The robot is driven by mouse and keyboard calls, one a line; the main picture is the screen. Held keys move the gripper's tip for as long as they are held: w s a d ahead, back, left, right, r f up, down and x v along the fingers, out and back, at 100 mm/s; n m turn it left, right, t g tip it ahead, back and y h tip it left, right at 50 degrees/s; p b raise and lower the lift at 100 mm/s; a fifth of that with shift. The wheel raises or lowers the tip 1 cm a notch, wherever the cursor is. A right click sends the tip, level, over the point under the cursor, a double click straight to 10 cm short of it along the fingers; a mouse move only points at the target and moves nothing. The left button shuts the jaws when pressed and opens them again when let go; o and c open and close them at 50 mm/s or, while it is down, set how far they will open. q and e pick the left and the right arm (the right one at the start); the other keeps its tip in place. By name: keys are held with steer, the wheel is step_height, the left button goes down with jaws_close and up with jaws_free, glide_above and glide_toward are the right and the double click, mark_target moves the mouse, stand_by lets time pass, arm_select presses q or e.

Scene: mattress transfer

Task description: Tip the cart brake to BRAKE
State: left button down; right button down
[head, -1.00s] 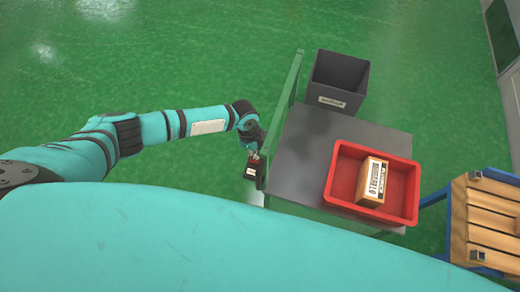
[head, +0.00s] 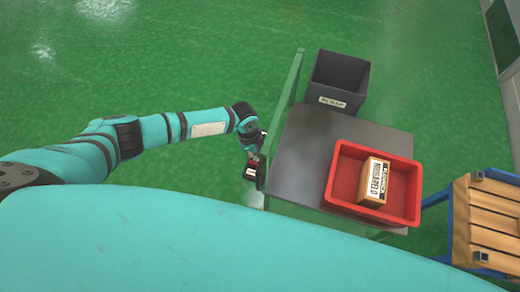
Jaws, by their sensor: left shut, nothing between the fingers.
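The cart (head: 300,150) stands right of centre, with a grey deck and a green rail on its left side. A small dark box with a pale label, which looks like the cart brake (head: 249,174), sits low by the outer left side of the rail. My left gripper (head: 254,160) points down at this box, shut and empty, and seems to touch or nearly touch it. The gripper and wrist partly cover the box, so its rocker position and lettering cannot be read. My right gripper is not in view.
A red tray (head: 413,205) holding a labelled cardboard box (head: 374,182) sits on the deck. A dark grey bin (head: 340,82) stands at the deck's far end. A blue-framed wooden pallet stand (head: 485,225) is at right. The green floor left of the cart is clear.

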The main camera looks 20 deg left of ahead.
arm_select(q)
step_height(320, 180, up, 7)
steer(key=p, duration=0.6)
steer(key=shift+f, duration=0.1)
stand_by(0.3)
stand_by(0.3)
steer(key=shift+s+f, duration=0.1)
